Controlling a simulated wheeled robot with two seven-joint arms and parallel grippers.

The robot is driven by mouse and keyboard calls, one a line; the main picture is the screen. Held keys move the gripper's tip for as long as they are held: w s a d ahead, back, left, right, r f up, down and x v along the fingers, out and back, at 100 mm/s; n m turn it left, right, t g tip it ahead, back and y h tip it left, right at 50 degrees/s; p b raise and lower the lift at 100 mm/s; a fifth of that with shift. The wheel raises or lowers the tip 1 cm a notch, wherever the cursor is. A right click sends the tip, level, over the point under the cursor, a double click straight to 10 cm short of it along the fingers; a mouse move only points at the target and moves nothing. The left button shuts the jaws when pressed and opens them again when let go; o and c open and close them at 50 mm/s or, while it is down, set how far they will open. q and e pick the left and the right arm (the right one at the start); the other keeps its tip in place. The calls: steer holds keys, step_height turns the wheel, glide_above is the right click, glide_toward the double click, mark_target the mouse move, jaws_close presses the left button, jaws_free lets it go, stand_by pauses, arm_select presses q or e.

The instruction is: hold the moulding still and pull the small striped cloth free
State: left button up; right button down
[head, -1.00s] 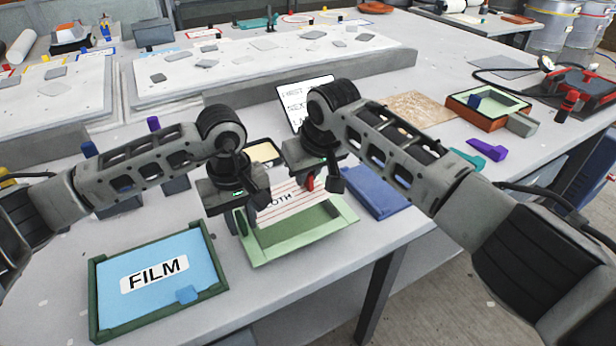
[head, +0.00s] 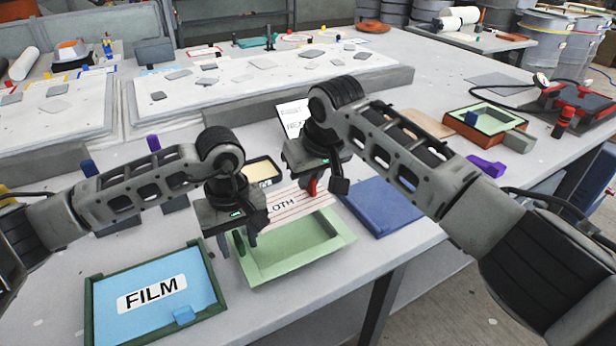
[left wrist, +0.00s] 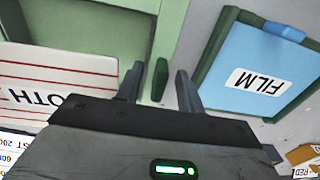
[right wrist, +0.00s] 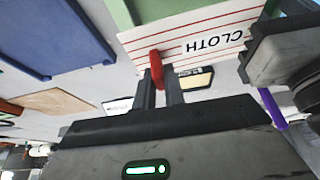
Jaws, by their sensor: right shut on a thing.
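The light green moulding (head: 262,272) is a shallow rectangular tray near the table's front edge. The white cloth with red stripes and the word CLOTH (head: 290,204) lies at its far side, seemingly over the far rim; most of the moulding's inside is bare. My right gripper (head: 325,188) is shut on the cloth's red tab (right wrist: 157,68). My left gripper (head: 246,238) is at the moulding's left side, its fingers on either side of a dark green tab (left wrist: 160,80), with gaps showing in the left wrist view. Part of the cloth is hidden behind my grippers.
A blue FILM panel in a green frame (head: 90,305) lies at the front left. A blue slab (head: 385,212) lies right of the moulding. A small dark tray with a pale inside (head: 262,170) and a white card (head: 292,117) stand behind. Purple clamp (head: 487,166) lies further right.

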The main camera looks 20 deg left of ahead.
arm_select(q)
steer(key=shift+w+d+r, duration=0.25)
arm_select(e)
steer(key=shift+s+a, duration=0.5)
arm_select(q)
steer(key=shift+r, duration=0.2)
arm_select(e)
steer(key=c, duration=2)
jaws_free()
steer(key=shift+w+d, duration=0.15)
arm_select(q)
step_height(320, 180, up, 12)
steer(key=shift+a+f, duration=0.15)
steer(key=shift+f, duration=0.1)
